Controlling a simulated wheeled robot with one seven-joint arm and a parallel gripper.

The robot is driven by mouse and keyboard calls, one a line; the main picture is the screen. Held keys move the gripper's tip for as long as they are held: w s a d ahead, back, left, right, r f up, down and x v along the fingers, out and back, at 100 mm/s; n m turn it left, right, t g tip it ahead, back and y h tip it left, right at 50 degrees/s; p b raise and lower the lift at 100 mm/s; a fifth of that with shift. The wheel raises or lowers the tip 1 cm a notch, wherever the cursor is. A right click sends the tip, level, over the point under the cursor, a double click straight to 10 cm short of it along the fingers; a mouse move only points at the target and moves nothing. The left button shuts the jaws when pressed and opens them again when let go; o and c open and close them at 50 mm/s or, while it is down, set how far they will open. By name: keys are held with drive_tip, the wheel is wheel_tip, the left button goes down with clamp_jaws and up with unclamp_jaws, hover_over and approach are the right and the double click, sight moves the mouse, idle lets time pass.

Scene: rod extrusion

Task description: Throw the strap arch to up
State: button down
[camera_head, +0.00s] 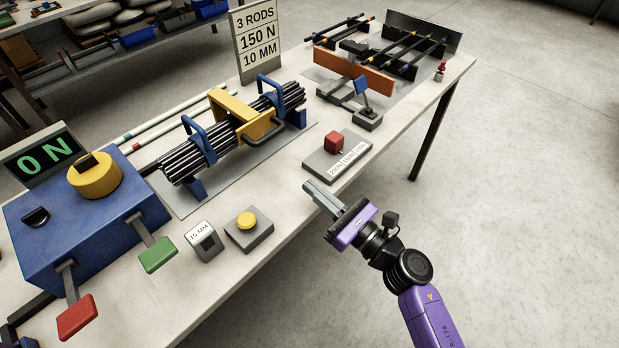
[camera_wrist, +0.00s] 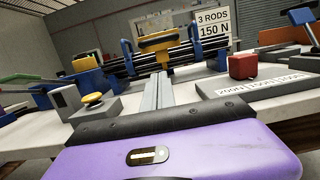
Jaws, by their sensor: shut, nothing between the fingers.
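The yellow strap arch (camera_head: 264,131) is at the middle of a bundle of dark rods (camera_head: 190,160). One yellow part lies over the top of the bundle and another reaches out over its front side. In the wrist view the arch (camera_wrist: 158,38) is ahead, beyond my fingers. My gripper (camera_head: 307,186) is shut and empty at the table's front edge, to the right of the bundle and apart from it. Its closed grey fingers (camera_wrist: 158,80) point toward the bundle in the wrist view.
Blue hoops (camera_head: 198,135) stand on both sides of the arch. A red block (camera_head: 334,141) on a labelled grey plate is close to my fingers. A yellow button (camera_head: 247,221) and a blue box (camera_head: 75,225) with paddles are to the left.

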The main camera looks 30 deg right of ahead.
drive_tip(key=p+x, duration=0.1)
drive_tip(key=x, duration=0.7)
drive_tip(key=shift+w+r, duration=0.2)
drive_tip(key=shift+w+a+r+p, duration=0.1)
drive_tip(key=shift+w+r+p, duration=0.2)
drive_tip(key=shift+r+p, duration=0.25)
drive_tip(key=shift+w+a+r+p, duration=0.15)
drive_tip(key=shift+w+r+p, duration=0.1)
drive_tip(key=shift+r+p, duration=0.25)
drive_tip(key=shift+w+a+r, duration=0.1)
drive_tip(key=shift+w+r, duration=0.3)
drive_tip(key=shift+r, duration=0.05)
drive_tip(key=shift+r, duration=0.1)
